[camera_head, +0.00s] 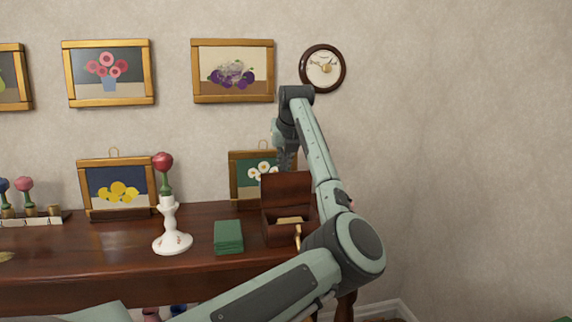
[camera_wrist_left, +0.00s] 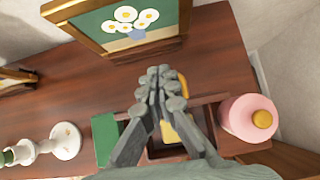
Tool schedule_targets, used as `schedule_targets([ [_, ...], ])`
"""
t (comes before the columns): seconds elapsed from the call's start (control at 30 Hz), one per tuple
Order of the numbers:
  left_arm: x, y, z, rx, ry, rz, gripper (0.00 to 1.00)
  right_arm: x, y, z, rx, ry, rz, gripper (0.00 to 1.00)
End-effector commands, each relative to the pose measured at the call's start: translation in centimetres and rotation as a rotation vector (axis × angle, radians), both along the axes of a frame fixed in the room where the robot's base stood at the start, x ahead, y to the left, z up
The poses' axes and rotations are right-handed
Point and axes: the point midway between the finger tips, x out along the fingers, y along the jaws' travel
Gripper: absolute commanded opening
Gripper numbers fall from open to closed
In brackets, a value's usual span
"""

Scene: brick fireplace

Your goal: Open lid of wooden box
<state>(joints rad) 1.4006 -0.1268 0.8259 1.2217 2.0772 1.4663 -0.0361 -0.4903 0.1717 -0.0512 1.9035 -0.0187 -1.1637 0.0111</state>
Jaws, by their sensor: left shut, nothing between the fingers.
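The wooden box (camera_head: 288,232) stands near the right end of the dark table. Its reddish-brown lid (camera_head: 287,190) is raised, standing upright at the back of the box. Something yellow shows inside the box, and a brass-coloured piece hangs at its front. My left gripper (camera_head: 285,160) is above and behind the raised lid, pointing down, partly hidden by my own arm. In the left wrist view the gripper (camera_wrist_left: 161,80) is shut with nothing between its fingers, and it covers part of the box. Whether it touches the lid I cannot tell. My right gripper is not in view.
A framed flower picture (camera_head: 245,175) stands behind the box. A pink jar (camera_wrist_left: 246,122) is close to its right. A clock (camera_head: 323,69) hangs above.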

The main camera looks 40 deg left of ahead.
Motion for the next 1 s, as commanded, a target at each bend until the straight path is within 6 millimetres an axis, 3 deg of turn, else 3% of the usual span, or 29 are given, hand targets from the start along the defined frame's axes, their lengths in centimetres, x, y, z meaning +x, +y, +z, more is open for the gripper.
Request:
schedule_targets([
  [1.0,0.63,0.69,-0.28,0.000,0.000,0.000,0.00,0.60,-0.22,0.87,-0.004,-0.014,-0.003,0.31],
])
